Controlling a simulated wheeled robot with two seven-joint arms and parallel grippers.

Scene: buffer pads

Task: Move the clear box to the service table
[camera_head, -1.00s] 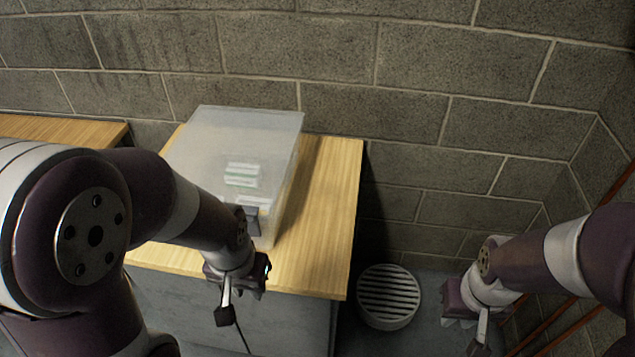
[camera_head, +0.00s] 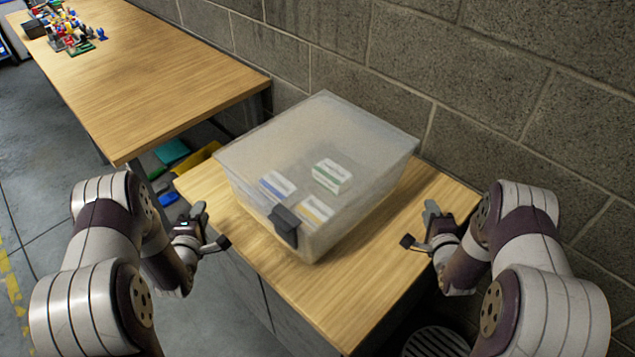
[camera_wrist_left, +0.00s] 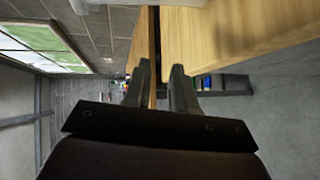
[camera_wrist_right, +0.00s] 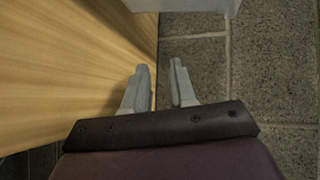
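The clear box (camera_head: 320,135) is a lidded, translucent bin with a dark front latch and several small labelled cartons inside. It sits upright on a wooden-topped table (camera_head: 375,290) against the wall. My left gripper (camera_head: 200,218) is left of the box and apart from it, with empty, parted fingers in the left wrist view (camera_wrist_left: 161,72). My right gripper (camera_head: 430,218) is right of the box, also apart. In the right wrist view (camera_wrist_right: 159,70) its fingers are parted and empty, and a pale edge, likely the box (camera_wrist_right: 185,5), shows at the top.
A second long wooden table (camera_head: 140,75) stands to the left, with colourful small items (camera_head: 75,35) at its far end and a bare near part. A gap holding coloured objects (camera_head: 175,155) separates the tables. A block wall (camera_head: 480,90) is behind; a round floor grate (camera_head: 435,342) lies at lower right.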

